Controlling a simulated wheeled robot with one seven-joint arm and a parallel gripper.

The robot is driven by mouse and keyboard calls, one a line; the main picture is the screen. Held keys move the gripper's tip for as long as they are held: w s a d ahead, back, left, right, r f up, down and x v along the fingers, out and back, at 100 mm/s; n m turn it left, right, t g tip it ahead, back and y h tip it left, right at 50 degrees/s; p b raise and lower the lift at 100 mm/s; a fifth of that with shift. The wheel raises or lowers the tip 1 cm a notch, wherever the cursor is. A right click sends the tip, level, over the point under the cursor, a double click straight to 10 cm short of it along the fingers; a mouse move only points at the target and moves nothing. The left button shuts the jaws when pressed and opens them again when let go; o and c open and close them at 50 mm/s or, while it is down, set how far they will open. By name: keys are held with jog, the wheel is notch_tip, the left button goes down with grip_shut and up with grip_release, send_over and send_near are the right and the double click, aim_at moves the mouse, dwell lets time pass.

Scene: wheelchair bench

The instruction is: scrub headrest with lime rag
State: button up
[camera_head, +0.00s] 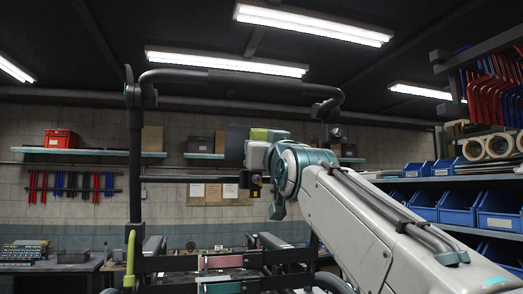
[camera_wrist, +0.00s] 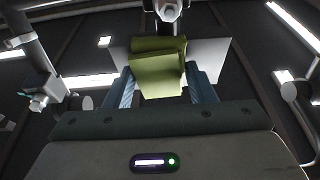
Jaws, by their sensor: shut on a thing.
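The lime rag (camera_wrist: 157,70) is folded between the two blue-grey fingers of my gripper (camera_wrist: 158,88) in the wrist view. In the head view a bit of the rag (camera_head: 262,134) shows at the top of my gripper (camera_head: 254,158), at the wheelchair's upper middle. A flat grey panel, which looks like the headrest (camera_wrist: 208,58), lies behind the rag in the wrist view and sticks out on both sides. In the head view it shows as a dark panel (camera_head: 236,142) left of my gripper, partly hidden. I cannot tell whether rag and panel touch.
The wheelchair's black push bar (camera_head: 225,77) arches above my gripper, with an upright (camera_head: 135,170) on the left. Blue bins (camera_head: 500,210) fill shelves at the right. A red crate (camera_head: 61,138) stands on a wall shelf. A workbench (camera_head: 60,266) stands at the lower left.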

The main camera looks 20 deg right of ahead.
jog(key=s+b, duration=0.2)
jog(key=s, duration=0.3)
jog(key=shift+s, duration=0.35)
jog(key=shift+o, duration=0.8)
jog(key=shift+c, duration=0.8)
